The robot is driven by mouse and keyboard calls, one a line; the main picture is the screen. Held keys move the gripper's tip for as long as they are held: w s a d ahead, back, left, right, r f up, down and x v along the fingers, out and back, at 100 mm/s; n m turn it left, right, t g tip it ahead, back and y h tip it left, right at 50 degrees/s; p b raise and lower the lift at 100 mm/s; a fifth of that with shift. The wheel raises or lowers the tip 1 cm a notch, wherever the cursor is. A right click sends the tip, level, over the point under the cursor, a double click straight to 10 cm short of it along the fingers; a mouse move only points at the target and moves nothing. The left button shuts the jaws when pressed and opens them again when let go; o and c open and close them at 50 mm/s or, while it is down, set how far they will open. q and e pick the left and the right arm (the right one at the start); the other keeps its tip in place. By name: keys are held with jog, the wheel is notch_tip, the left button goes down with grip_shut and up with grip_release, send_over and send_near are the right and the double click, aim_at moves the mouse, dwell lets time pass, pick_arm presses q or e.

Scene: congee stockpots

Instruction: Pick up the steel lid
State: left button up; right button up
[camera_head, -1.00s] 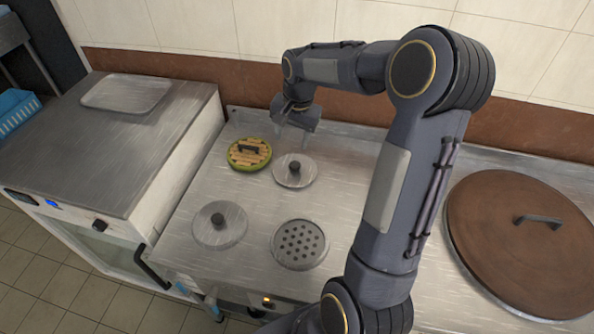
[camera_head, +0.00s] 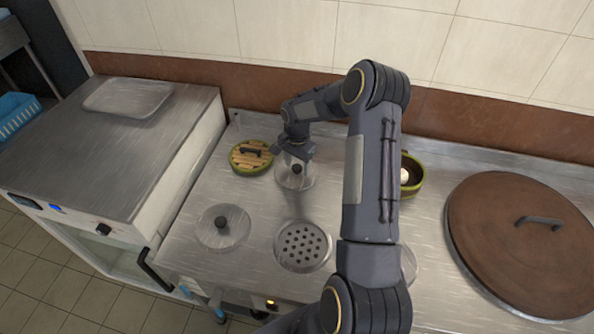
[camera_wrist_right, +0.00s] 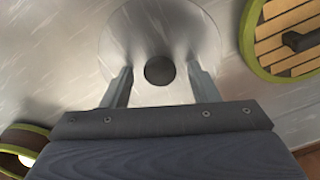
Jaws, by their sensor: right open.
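A round steel lid (camera_head: 283,182) with a dark round knob (camera_head: 296,169) lies at the back of the steel counter, right of a slatted wooden lid. My right gripper (camera_head: 296,160) is open and empty, pointing down just above this lid. In the right wrist view the steel lid (camera_wrist_right: 160,35) fills the top middle. Its knob (camera_wrist_right: 159,70) appears between the two open fingers (camera_wrist_right: 160,80), with a gap on each side. A similar steel lid (camera_head: 210,238) with a dark knob lies nearer the front left. My left gripper is out of view.
The wooden lid with green rim (camera_head: 251,172) sits close left. A perforated steel disc (camera_head: 303,262) lies in front. A green-rimmed pot (camera_head: 414,188) stands right, partly behind my arm. A large brown lid (camera_head: 500,250) covers the far right.

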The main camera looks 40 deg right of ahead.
jog(key=shift+f, duration=0.3)
jog(key=c, duration=1)
jog(key=shift+c, duration=0.2)
jog(key=shift+r, duration=0.1)
